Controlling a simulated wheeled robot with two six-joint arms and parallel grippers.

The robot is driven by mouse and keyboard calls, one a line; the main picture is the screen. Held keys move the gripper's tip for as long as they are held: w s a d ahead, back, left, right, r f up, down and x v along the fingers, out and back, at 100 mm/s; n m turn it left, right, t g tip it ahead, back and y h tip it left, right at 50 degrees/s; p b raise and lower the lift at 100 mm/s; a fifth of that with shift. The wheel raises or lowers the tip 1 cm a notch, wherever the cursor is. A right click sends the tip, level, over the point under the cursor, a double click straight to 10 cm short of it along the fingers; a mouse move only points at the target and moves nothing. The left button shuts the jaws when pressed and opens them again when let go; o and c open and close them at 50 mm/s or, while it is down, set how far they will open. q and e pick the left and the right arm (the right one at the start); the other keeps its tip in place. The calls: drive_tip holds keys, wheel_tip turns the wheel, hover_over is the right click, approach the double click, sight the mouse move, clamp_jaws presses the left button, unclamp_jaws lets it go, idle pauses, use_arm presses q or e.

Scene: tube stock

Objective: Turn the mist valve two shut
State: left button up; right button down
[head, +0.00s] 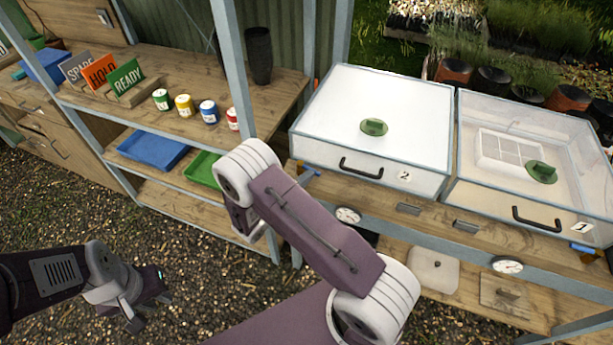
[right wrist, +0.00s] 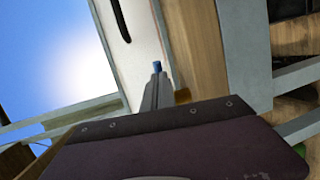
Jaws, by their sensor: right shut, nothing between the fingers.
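The mist valve two shows as a small blue handle (head: 309,173) at the front left corner of the clear-lidded case marked 2 (head: 330,148). The right arm covers part of that corner in the head view. In the right wrist view a blue end (right wrist: 157,65) shows just past the tips of my right gripper (right wrist: 157,78), which is shut with nothing between its fingers. I cannot tell whether the tips touch the handle. My left gripper (head: 150,298) hangs low over the gravel at the left; its fingers are too small and dark to read.
The case marked 1 (head: 470,190) stands to the right, with another blue handle (head: 583,248) at its front corner. Round gauges (head: 348,215) sit below the cases. A bench (head: 205,65) with signs and small pots stands left. A steel post (head: 232,75) rises between.

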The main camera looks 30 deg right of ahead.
drive_tip(key=shift+d+f+b, duration=0.3)
drive_tip(key=shift+d+b, duration=0.45)
drive_tip(key=shift+b, duration=0.5)
drive_tip(key=shift+d+r, duration=0.1)
drive_tip(key=shift+r, duration=0.15)
drive_tip(key=shift+s+r, duration=0.1)
